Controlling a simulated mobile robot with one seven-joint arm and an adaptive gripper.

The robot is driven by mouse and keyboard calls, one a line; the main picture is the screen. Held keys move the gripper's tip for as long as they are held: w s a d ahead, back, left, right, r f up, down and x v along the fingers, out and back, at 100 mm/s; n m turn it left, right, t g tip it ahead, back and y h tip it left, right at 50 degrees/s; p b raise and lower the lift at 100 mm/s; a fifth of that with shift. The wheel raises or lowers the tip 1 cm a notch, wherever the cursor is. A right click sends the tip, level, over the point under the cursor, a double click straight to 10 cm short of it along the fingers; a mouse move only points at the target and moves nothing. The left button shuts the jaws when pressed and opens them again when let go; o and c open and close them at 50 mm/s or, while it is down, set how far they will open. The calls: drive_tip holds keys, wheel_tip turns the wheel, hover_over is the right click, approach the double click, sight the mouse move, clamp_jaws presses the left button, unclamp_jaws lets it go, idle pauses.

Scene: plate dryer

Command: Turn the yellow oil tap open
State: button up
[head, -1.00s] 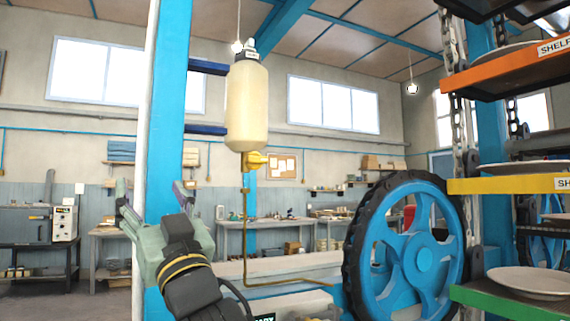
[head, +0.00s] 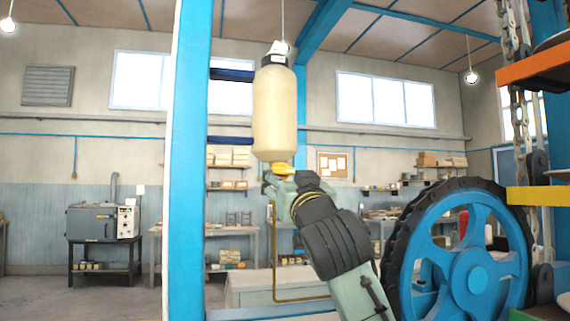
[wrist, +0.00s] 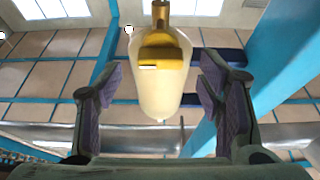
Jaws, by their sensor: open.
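The yellow oil tap (head: 282,169) sits under the cream oil bottle (head: 275,112), partly hidden behind my gripper in the head view. In the wrist view the tap (wrist: 161,52) hangs above and between my fingers, with the pale bottle (wrist: 160,95) behind it. My gripper (head: 279,180) is just below and in front of the tap in the head view. In the wrist view its two purple-padded fingers (wrist: 161,88) are spread apart with nothing between the pads. I cannot tell whether any part of it touches the tap.
A blue post (head: 187,160) stands left of the bottle, joined to it by dark blue brackets (head: 231,75). A thin brass pipe (head: 274,250) runs down below the tap. A large blue wheel (head: 465,265) with a dark rim stands to the right, near hanging chains and coloured shelves (head: 540,67).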

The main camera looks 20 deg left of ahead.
sight(284, 171)
drive_tip(key=shift+p+x, duration=0.45)
drive_tip(key=shift+x, duration=1.2)
drive_tip(key=c, duration=1.1)
drive_tip(key=shift+c, duration=0.2)
